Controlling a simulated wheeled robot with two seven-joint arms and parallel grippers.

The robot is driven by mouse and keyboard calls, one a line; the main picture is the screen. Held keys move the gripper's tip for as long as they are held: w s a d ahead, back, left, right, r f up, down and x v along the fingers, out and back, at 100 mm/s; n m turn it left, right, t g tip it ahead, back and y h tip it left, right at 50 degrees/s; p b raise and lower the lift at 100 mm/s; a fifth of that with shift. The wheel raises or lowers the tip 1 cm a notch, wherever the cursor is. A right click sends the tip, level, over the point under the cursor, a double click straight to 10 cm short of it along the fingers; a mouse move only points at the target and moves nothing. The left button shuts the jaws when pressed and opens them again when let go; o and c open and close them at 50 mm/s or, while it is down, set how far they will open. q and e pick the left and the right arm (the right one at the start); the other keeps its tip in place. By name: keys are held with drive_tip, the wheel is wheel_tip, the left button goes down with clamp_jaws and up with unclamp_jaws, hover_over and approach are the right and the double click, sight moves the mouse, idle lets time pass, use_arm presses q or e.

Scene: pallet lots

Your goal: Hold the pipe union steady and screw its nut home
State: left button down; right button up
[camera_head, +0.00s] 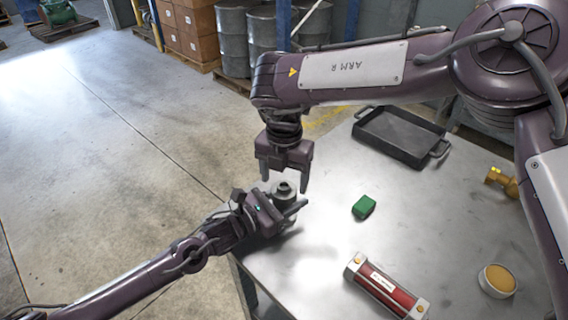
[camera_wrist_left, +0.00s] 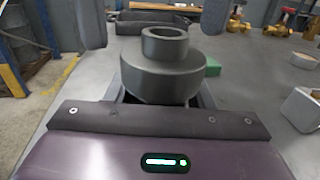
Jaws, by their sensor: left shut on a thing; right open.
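The pipe union (camera_head: 284,190) is a dark grey round piece near the table's left edge. In the left wrist view it (camera_wrist_left: 165,75) stands upright, a wide body with a narrower, open-topped collar. I cannot tell the nut apart from the body for sure. My left gripper (camera_head: 286,207) is shut on the union from the left, low on its body. My right gripper (camera_head: 284,181) points down from above, open, its fingers either side of the union's top with gaps. In the left wrist view its fingers (camera_wrist_left: 153,35) show left and right above the collar. The union's base is hidden.
A green block (camera_head: 364,207) lies right of the union. A black tray (camera_head: 400,137) is at the back, a brass fitting (camera_head: 502,181) at the right. A red case (camera_head: 385,288) and a round dish (camera_head: 497,280) are nearer. The metal table (camera_head: 320,240) is clear between them.

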sight(283, 185)
drive_tip(key=shift+f, duration=1.55)
drive_tip(key=c, duration=1)
drive_tip(key=shift+o, duration=0.2)
drive_tip(key=m, duration=0.9)
drive_tip(key=shift+f, duration=0.1)
drive_tip(key=m, duration=0.7)
drive_tip(key=o, duration=1.1)
drive_tip(key=shift+a, duration=0.1)
